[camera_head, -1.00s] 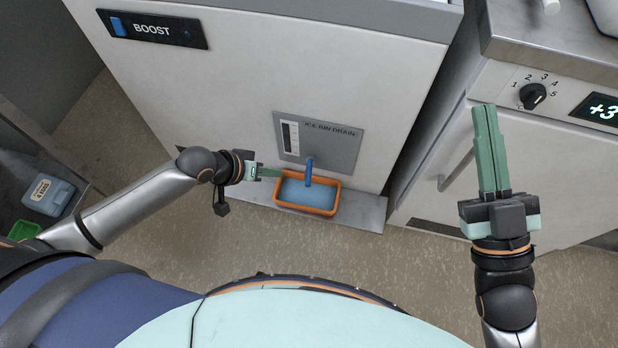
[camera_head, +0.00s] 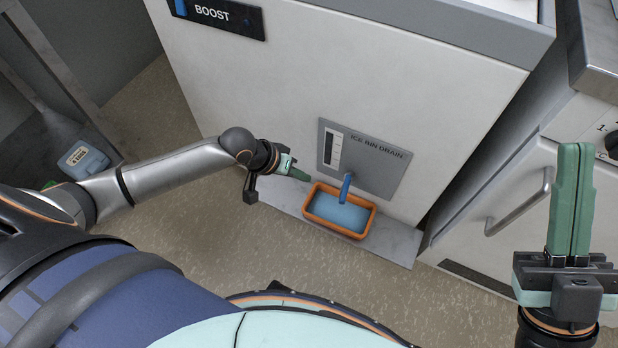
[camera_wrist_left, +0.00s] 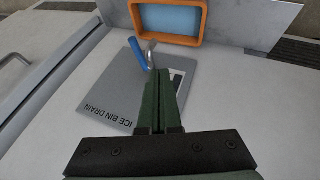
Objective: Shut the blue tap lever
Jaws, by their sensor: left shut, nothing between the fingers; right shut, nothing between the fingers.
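The blue tap lever (camera_head: 346,187) sticks out of the grey ICE BIN DRAIN panel (camera_head: 385,178) on the white cabinet front and points down over an orange tray. In the left wrist view the lever (camera_wrist_left: 138,54) lies just beyond and left of the fingertips, beside a metal spout (camera_wrist_left: 151,50). My left gripper (camera_head: 302,176) is shut and empty, to the left of the lever; I cannot tell whether it touches it. My right gripper (camera_head: 572,160) is shut and empty, raised at the right, far from the lever.
The orange tray (camera_head: 309,203) holds blue liquid and stands on a metal ledge (camera_head: 398,245) below the drain panel. A cabinet door handle (camera_head: 520,207) is at the right. A BOOST switch panel (camera_head: 250,22) is high on the left. A pale blue box (camera_head: 84,160) sits far left.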

